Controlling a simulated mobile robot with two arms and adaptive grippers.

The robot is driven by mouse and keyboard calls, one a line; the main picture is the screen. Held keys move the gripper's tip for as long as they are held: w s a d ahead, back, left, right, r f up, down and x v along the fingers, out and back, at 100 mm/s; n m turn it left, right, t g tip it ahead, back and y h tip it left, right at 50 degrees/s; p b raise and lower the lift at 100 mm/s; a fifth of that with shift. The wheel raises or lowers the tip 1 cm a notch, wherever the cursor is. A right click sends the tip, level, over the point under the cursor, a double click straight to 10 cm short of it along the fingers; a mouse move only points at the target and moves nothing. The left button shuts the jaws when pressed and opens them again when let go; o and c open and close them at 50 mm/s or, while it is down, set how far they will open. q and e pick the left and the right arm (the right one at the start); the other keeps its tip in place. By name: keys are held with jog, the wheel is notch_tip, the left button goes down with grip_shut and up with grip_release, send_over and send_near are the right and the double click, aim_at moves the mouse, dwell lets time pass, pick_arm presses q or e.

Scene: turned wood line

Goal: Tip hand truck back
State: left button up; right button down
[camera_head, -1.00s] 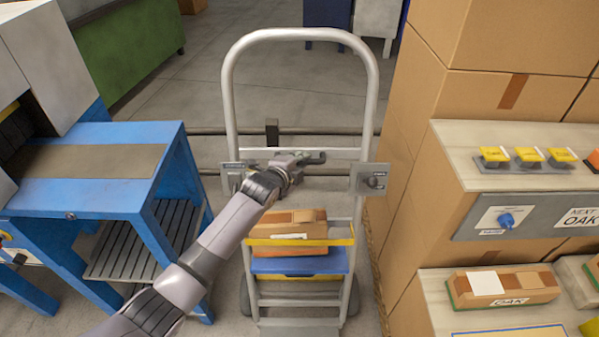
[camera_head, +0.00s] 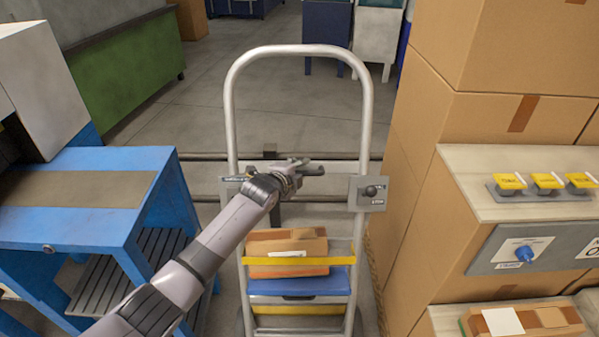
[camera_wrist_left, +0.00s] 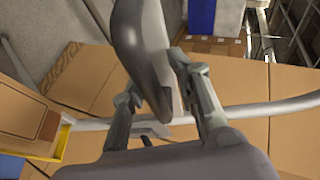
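The hand truck (camera_head: 368,110) stands ahead of me, with a silver loop frame, a right-hand plate (camera_head: 360,196) bearing a dark knob, and a yellow strap (camera_head: 335,261) across the front. My left gripper (camera_head: 312,169) is inside the loop at crossbar height and points right, its forearm hiding part of the truck's left side. In the left wrist view, the two fingers (camera_wrist_left: 158,88) are apart, with a rounded grey piece (camera_wrist_left: 145,45) between them. I cannot tell whether they press on it. A silver tube (camera_wrist_left: 270,106) runs behind. My right gripper is out of view.
The truck carries a cardboard box (camera_head: 290,245) above a blue crate (camera_head: 320,285). A blue table (camera_head: 110,221) stands close on the left. Stacked cartons (camera_head: 480,125) and a control counter (camera_head: 455,165) stand close on the right. Open floor (camera_head: 195,105) lies beyond the truck.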

pick_arm(q)
jog(key=shift+o, duration=0.4)
jog(key=shift+a+f, duration=0.1)
jog(key=shift+f, duration=0.1)
jog(key=shift+s+a+r, duration=0.2)
jog(key=shift+s, duration=0.3)
jog(key=v, duration=1.1)
jog(key=shift+w, duration=0.1)
